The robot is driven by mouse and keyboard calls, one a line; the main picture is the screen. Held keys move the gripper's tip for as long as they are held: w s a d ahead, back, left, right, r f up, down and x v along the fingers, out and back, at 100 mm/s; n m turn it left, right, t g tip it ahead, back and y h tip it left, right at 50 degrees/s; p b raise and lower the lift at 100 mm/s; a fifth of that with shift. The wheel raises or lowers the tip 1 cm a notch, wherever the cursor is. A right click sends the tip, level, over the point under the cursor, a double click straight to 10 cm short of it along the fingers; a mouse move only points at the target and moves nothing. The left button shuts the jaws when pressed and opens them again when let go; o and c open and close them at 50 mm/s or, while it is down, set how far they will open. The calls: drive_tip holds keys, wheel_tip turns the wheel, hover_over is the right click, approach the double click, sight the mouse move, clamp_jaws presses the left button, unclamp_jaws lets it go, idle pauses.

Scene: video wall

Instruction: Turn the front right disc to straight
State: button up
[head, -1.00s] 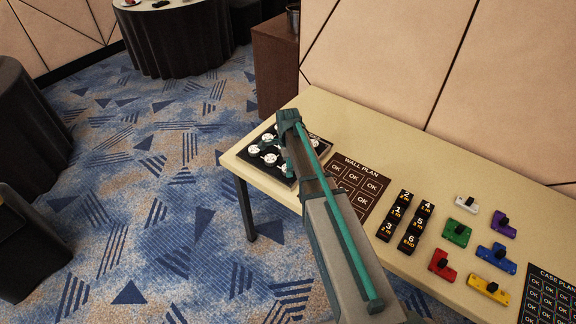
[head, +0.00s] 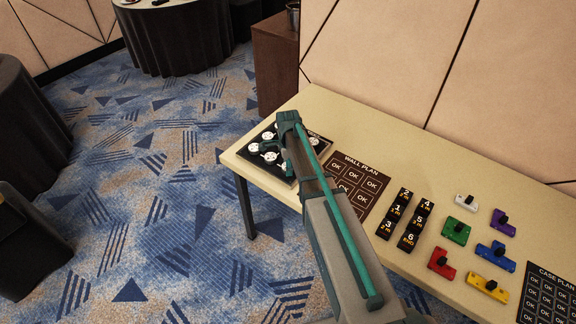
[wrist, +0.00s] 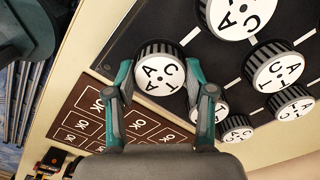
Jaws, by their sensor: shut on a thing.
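The disc (wrist: 158,76) in my gripper has a white face with black letters and a dark ribbed rim. It sits near a corner of the dark board (wrist: 125,45), beside the wall plan. My gripper (wrist: 160,80) is shut on this disc, one finger on each side of its rim. The letters appear tilted in the wrist view. In the head view my gripper (head: 284,153) is over the board and hides some discs. Other white discs (head: 254,148) show on the board at its left.
The wall plan (head: 357,183) lies right of the board. Black numbered tiles (head: 403,217) and coloured blocks with black knobs, such as a green one (head: 456,230), stand farther right. A case plan (head: 548,298) is at the right edge. Neighbouring discs (wrist: 277,66) are close to my fingers.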

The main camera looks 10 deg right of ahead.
drive_tip(key=shift+n, duration=0.3)
